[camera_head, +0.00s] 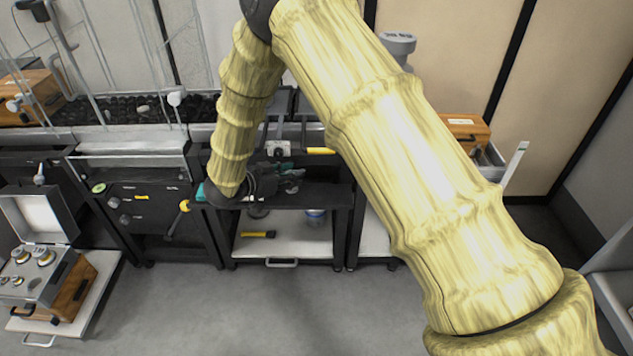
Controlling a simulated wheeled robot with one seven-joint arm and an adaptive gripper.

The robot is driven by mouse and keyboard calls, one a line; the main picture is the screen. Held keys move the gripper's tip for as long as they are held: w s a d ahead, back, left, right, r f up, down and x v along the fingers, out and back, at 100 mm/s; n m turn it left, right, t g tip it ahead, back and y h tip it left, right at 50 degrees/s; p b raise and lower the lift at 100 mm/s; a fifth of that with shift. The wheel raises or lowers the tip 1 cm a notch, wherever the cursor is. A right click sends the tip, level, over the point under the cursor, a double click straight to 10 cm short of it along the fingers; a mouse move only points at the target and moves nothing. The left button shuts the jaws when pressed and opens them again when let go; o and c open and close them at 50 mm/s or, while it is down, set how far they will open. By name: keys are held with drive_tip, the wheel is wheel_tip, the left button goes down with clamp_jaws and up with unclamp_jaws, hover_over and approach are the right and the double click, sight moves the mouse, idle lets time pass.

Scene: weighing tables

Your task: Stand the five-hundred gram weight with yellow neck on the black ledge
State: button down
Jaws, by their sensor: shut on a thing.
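My gripper (288,180) is dark with teal parts. It is small in the head view, low over a black bench surface (318,197) at the centre. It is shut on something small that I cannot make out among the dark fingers. A yellow-necked weight is not clearly visible anywhere. The black bench surface is the likely black ledge, but I cannot be sure. Whether the held thing touches it cannot be told.
An open case (42,270) with several weights stands at the left. A yellow-handled tool (258,234) lies on the lower shelf (290,248). A yellow bar (320,150) is behind my gripper. My arm hides much of the right. The floor in front is clear.

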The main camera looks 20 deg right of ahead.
drive_tip(key=d, duration=0.8)
drive_tip(key=shift+w+d+f+b, duration=0.15)
drive_tip(key=shift+d+f+b, duration=0.2)
drive_tip(key=shift+f+b, duration=0.05)
drive_tip(key=shift+d+f+b, duration=0.25)
drive_tip(key=shift+f, duration=0.6)
drive_tip(key=shift+d+f+b, duration=0.2)
drive_tip(key=shift+f, duration=0.65)
drive_tip(key=shift+f, duration=0.15)
drive_tip(key=c, duration=1.3)
unclamp_jaws()
drive_tip(key=shift+a, duration=0.1)
drive_tip(key=p+v, duration=0.1)
drive_tip(key=v, duration=1.1)
drive_tip(key=shift+p, duration=0.3)
